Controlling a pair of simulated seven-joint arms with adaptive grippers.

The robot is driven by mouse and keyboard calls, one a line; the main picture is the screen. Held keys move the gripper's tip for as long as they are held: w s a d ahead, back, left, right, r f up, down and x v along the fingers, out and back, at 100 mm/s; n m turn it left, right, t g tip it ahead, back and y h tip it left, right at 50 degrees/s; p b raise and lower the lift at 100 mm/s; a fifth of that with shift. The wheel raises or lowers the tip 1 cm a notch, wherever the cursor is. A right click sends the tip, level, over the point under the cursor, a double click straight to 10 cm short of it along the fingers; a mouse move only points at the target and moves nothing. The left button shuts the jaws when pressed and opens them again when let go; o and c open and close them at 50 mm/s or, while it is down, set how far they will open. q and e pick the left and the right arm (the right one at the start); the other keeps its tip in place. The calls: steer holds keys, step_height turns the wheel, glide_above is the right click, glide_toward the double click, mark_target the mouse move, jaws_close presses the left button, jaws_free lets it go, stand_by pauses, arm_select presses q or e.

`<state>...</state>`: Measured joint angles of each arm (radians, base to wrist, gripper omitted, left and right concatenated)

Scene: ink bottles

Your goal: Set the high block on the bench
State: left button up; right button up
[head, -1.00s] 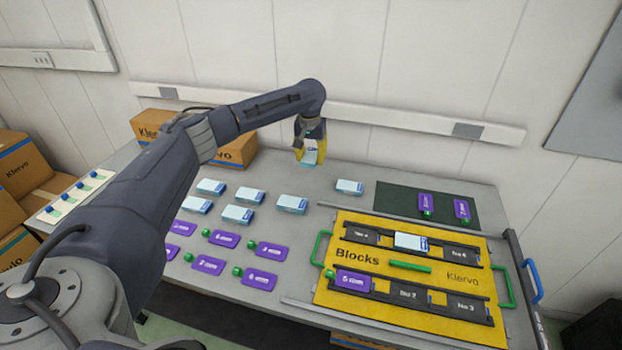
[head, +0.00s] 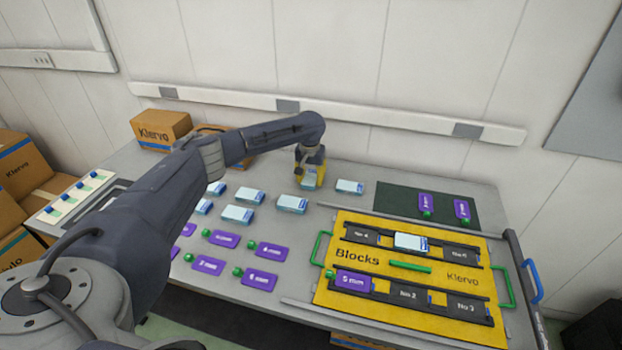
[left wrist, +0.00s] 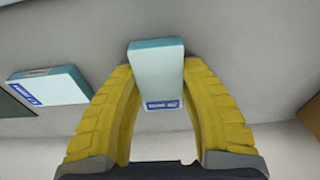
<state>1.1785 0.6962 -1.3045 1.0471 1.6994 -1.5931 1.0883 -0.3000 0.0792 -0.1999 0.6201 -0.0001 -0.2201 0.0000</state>
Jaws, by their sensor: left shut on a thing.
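My left gripper (head: 311,172) points down over the back middle of the bench (head: 345,170), its yellow fingers shut on a light blue and white block (head: 309,183). In the left wrist view the held block (left wrist: 157,75) sits between the two fingers of the left gripper (left wrist: 162,70), its blue label towards the palm. The block is low, close to the bench; whether it touches the surface I cannot tell. My right gripper is not in view.
Similar blocks (head: 292,204) lie left and front of the gripper; another (head: 349,187) is just right. Purple tags (head: 224,239) lie in front. The yellow Blocks tray (head: 335,275) holds one block (head: 410,241) and a tag (head: 353,281). A dark mat (head: 395,197) is behind it.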

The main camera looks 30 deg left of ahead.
mark_target(310, 180)
arm_select(q)
steer(key=shift+f, duration=0.15)
steer(key=o, duration=1.2)
steer(key=shift+o, duration=0.2)
step_height(310, 180, up, 12)
steer(key=s, duration=0.1)
steer(key=shift+s+d+r, duration=0.2)
steer(key=shift+d, duration=0.05)
